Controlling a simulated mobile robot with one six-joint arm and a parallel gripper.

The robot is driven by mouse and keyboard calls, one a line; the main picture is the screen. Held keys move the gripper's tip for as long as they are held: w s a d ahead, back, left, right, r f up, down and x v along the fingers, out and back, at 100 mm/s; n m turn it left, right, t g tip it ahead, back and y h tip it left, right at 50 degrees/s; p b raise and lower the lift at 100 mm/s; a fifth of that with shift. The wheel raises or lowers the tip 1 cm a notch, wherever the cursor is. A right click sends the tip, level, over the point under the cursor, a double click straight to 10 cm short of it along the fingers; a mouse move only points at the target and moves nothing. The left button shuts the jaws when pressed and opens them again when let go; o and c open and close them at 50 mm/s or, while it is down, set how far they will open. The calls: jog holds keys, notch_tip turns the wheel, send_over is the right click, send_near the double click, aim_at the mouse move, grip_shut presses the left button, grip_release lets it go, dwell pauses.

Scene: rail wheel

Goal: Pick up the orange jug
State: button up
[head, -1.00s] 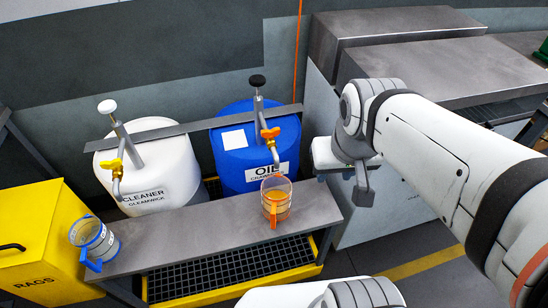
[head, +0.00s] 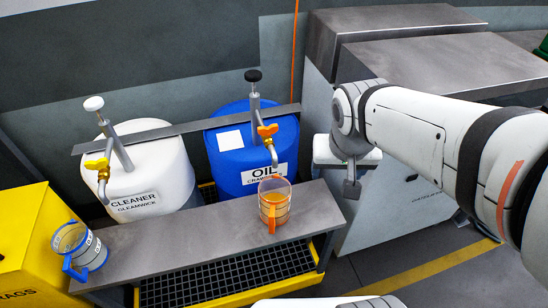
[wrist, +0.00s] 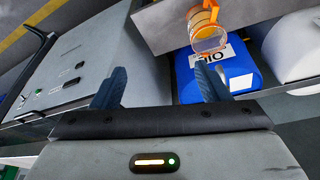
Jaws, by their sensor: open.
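The orange jug (head: 274,203) is a clear jug with an orange handle and amber liquid inside. It stands upright on the grey metal bench (head: 170,252), in front of the blue OIL drum and below its tap. In the wrist view the orange jug (wrist: 207,28) shows at the top, beyond the right finger. My gripper (head: 351,187) is right of the jug and apart from it. In the wrist view my gripper (wrist: 160,82) has its two dark fingers spread wide with nothing between them.
The blue OIL drum (head: 238,160) and white CLEANER drum (head: 135,180) stand behind the bench, their taps overhanging it. A blue-handled jug (head: 84,250) is at the bench's left end, beside a yellow RAGS bin (head: 22,235). A grey cabinet (head: 385,205) stands to the right.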

aim_at(274, 208)
jog(key=o, duration=0.4)
jog(key=w+a+f+b, duration=0.1)
jog(key=w+f+b, duration=0.1)
jog(key=f, duration=0.2)
jog(key=w+a+f+b, duration=0.2)
jog(key=f+b, duration=0.1)
jog(key=f, duration=0.2)
jog(key=w+a+f+b, duration=0.2)
jog(key=w+f+b, duration=0.1)
jog(key=f, duration=0.1)
jog(key=shift+a+f, duration=0.25)
jog(key=shift+o, duration=1.2)
jog(key=w+a+f+t+b, duration=0.1)
jog(key=w+a+f+b, duration=0.4)
jog(key=f, duration=0.5)
jog(key=shift+a+f+m+b, duration=0.3)
jog(key=shift+a+m+b, duration=0.1)
jog(key=shift+a+b, duration=0.85)
jog(key=b+x, duration=0.1)
jog(key=x, duration=0.6)
jog(key=shift+d+f+b, duration=0.2)
jog(key=shift+b, duration=0.1)
